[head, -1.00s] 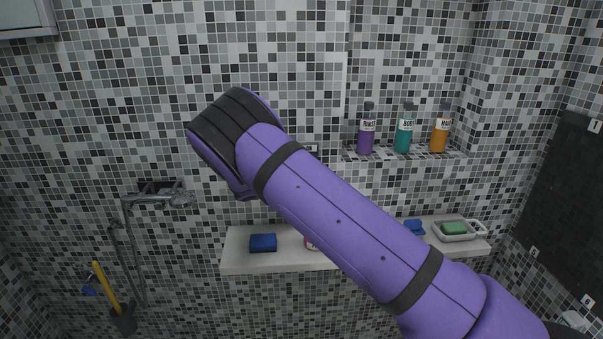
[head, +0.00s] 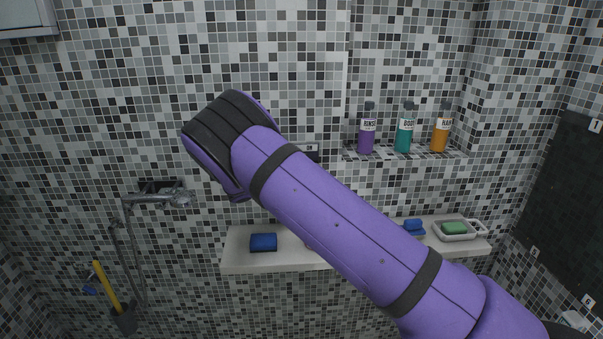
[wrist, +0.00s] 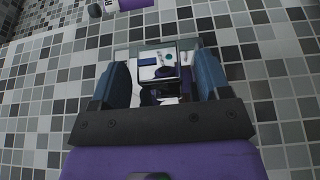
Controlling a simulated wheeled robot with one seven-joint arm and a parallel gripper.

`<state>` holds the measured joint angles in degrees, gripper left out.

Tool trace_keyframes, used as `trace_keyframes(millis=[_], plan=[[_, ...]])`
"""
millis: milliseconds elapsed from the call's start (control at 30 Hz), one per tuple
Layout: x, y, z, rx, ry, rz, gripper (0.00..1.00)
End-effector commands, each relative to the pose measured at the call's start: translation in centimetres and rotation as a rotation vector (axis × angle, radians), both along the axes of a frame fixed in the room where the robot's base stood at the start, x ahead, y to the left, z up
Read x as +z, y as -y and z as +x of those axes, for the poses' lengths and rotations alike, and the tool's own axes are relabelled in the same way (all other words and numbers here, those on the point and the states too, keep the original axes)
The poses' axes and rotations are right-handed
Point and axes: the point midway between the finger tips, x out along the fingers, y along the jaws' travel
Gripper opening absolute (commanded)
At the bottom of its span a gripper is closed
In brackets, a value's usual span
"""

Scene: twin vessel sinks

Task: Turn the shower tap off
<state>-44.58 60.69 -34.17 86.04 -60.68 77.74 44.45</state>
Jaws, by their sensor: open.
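A chrome shower mixer (head: 160,198) with a hose is on the tiled wall at the left of the head view; its lever setting is too small to read. My gripper (wrist: 161,72) shows in the wrist view with its two blue fingers apart and nothing held. It faces a glossy grey-edged panel (wrist: 196,43) on the tiles, whose face shows what look like reflections. I cannot tell whether the fingers touch it. A dark-edged piece (head: 312,151) beside my arm in the head view may be this panel. My arm hides the gripper there.
Purple (head: 367,133), teal (head: 404,133) and orange (head: 440,133) bottles stand on a niche shelf. The purple one also shows in the wrist view (wrist: 135,4).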

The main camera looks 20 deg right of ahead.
Motion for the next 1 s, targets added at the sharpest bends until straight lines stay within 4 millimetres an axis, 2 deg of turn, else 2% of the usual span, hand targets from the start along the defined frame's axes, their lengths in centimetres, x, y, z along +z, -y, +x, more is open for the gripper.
trace_keyframes(millis=[300, 500, 700, 1000], plan=[[-0.1, -6.0, -1.2, 0.003, 0.000, 0.000, 0.70], [-0.2, -8.2, -1.7, 0.001, 0.001, 0.001, 0.70], [-0.2, -8.8, -1.9, 0.000, 0.000, 0.000, 0.70], [0.1, -8.5, -1.9, -0.005, -0.002, 0.008, 0.70]])
